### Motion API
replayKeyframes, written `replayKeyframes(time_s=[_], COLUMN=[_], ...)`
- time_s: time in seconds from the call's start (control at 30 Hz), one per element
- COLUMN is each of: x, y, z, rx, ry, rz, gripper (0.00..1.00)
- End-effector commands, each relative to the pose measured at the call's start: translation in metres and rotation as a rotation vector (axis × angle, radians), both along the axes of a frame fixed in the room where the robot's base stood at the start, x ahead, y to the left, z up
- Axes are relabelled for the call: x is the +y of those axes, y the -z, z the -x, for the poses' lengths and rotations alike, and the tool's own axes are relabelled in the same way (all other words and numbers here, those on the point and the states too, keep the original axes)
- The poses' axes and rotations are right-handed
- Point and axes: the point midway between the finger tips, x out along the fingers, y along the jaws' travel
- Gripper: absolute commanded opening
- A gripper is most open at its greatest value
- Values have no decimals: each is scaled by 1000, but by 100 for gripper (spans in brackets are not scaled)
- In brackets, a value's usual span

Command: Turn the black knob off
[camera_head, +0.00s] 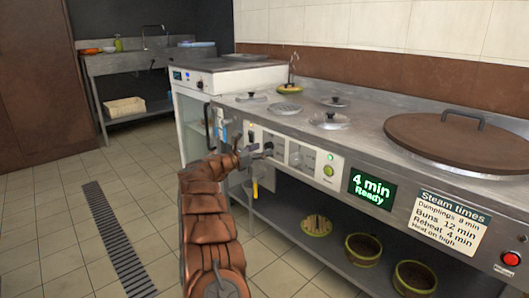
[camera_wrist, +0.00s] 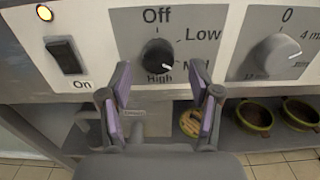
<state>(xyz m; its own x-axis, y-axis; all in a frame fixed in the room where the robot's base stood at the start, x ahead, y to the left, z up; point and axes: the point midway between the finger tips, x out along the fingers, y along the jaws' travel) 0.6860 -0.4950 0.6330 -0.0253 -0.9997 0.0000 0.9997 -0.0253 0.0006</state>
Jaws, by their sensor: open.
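The black knob (camera_wrist: 158,57) is on the grey front panel in the wrist view, with Off printed above it, Low and Med to its right and High below it. Its white pointer mark faces the lower right, between High and Med. My gripper (camera_wrist: 161,88) is open and empty, its two purple-padded fingers spread on either side below the knob, apart from it. In the head view my gripper (camera_head: 250,153) is close to the left part of the counter's control panel, and covers some of it.
Left of the knob is a black rocker switch (camera_wrist: 66,57) marked On under a lit amber lamp (camera_wrist: 44,13). Right is a grey timer knob (camera_wrist: 276,54). Bowls (camera_wrist: 254,117) sit on the shelf below. The head view shows a green "4 min Ready" display (camera_head: 371,190).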

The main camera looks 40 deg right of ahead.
Motion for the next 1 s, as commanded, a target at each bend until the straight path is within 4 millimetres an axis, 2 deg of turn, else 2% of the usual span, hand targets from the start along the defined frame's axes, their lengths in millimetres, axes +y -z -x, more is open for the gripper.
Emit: replayKeyframes(time_s=[0.23, 0.57, 1.0], x=[-19, -22, -21], y=[0, 0, 0], z=[-1, -1, -1], rx=[0, 1, 1], ry=[-2, -3, -3], rz=[1, 1, 1], gripper=[63, 63, 19])
